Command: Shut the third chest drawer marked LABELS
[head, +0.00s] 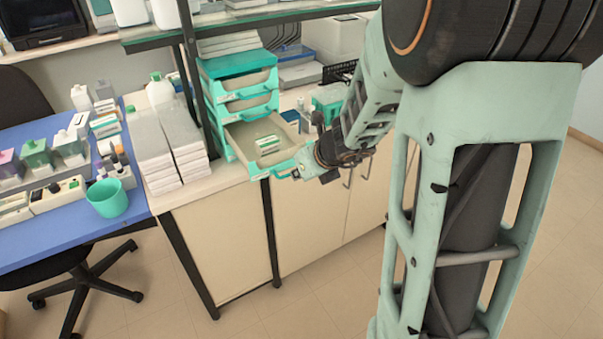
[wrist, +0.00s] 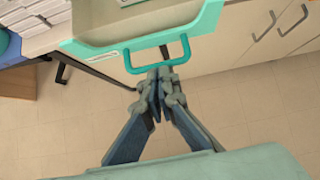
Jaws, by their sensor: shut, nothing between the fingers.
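A teal drawer chest (head: 238,64) stands on the counter. Its third drawer from the top (head: 236,137) is pulled well out, with a small white and green box (head: 268,145) inside. No marking on it is readable. In the wrist view the open drawer's teal front (wrist: 205,28) and its loop handle (wrist: 157,63) fill the top. My gripper (head: 298,173) is at the drawer's front. In the wrist view my gripper (wrist: 159,73) is shut and empty, its tips right at the handle; I cannot tell whether they touch it.
White stacked boxes (head: 175,150) stand left of the chest. A shelf (head: 260,22) runs above it. A blue table (head: 100,225) with bottles and a teal cup (head: 107,198) is at the left. Cabinet doors (wrist: 275,35) lie below the counter; the floor in front is clear.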

